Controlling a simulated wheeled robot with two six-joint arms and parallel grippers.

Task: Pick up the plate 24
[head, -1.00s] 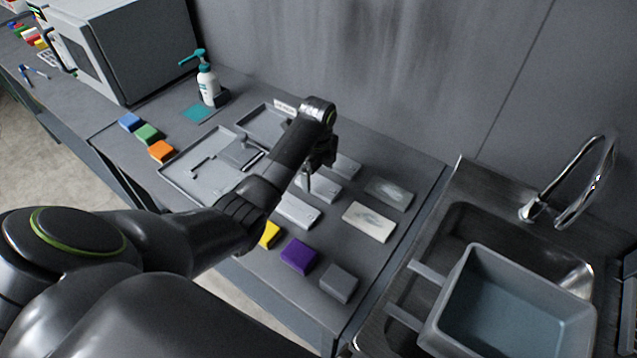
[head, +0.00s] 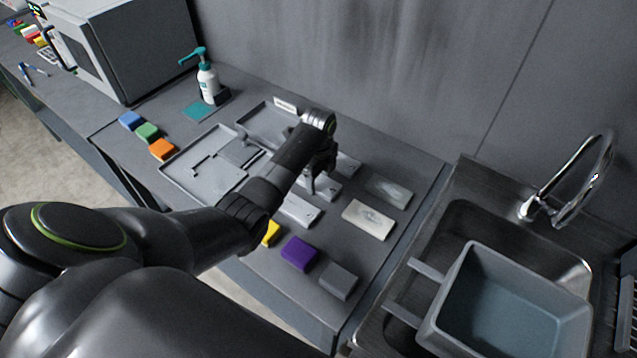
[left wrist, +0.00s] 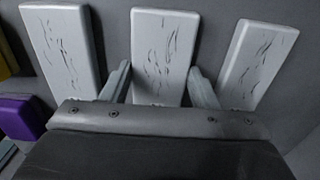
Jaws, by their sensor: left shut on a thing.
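Three pale grey plates with dark scratch-like marks lie side by side on the bench. In the left wrist view they are the left plate (left wrist: 62,48), the middle plate (left wrist: 162,50) and the right plate (left wrist: 258,60). My left gripper (left wrist: 162,88) has one finger on each side of the middle plate and is shut on it. In the head view the gripper (head: 311,187) points down at this middle plate (head: 328,188), partly covering it. The front plate (head: 299,210) and back plate (head: 348,165) lie either side. No number is readable. My right gripper is not in view.
Two marked slabs (head: 367,220) lie right of the plates. Yellow, purple (head: 299,253) and grey (head: 339,280) blocks line the front edge. A shallow tray (head: 177,178) lies left, a pump bottle (head: 207,82) behind. A sink with a grey tub (head: 460,283) is right.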

